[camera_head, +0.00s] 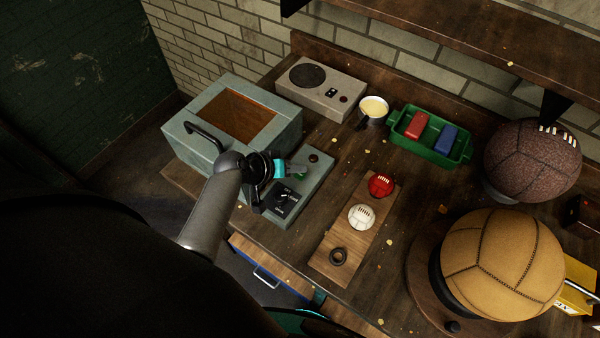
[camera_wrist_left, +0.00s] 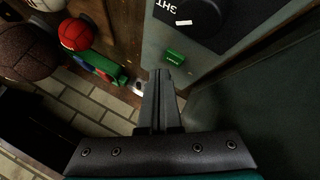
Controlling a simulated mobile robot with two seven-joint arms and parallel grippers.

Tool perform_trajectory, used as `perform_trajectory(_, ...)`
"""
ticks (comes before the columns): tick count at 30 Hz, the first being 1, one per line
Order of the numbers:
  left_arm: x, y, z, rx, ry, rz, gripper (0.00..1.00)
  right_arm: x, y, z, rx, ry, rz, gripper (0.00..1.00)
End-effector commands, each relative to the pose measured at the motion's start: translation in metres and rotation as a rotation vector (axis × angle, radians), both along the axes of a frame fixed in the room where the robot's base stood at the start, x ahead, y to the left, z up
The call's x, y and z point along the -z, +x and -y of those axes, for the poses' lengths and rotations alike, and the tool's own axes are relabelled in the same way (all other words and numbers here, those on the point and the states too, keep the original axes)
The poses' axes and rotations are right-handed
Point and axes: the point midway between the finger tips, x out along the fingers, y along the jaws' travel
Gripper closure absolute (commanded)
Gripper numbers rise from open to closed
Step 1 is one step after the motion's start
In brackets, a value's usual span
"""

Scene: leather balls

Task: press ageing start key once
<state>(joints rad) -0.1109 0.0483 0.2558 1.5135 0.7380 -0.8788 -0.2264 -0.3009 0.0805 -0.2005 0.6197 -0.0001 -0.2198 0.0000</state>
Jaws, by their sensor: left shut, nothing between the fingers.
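The green start key (camera_head: 301,177) sits on the grey control panel (camera_head: 318,176) in front of the ageing cabinet (camera_head: 185,137). It also shows in the left wrist view as a small green block (camera_wrist_left: 175,57) with lettering too small to read. My left gripper (camera_head: 302,169) is shut and empty over the panel, its tips close to the key. In the left wrist view the closed fingertips (camera_wrist_left: 163,75) point just below the key; I cannot tell whether they touch it. A black dial (camera_head: 284,199) is on the same panel. My right gripper is not in view.
A beige box with a speaker (camera_head: 340,93) stands at the back, beside a cream-filled cup (camera_head: 374,108) and a green tray (camera_head: 463,150) with red and blue blocks. A wooden board (camera_head: 318,262) holds small balls. Large leather balls (camera_head: 505,262) stand at right.

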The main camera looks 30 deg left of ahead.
Motion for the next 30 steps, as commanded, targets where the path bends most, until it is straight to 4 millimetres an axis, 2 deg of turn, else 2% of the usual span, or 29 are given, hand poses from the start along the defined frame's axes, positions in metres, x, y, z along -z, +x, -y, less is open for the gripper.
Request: perform_trajectory(30, 0.010, 0.000, 0.000, 0.000, 0.000, 0.000, 1.00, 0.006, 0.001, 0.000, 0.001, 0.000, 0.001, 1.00)
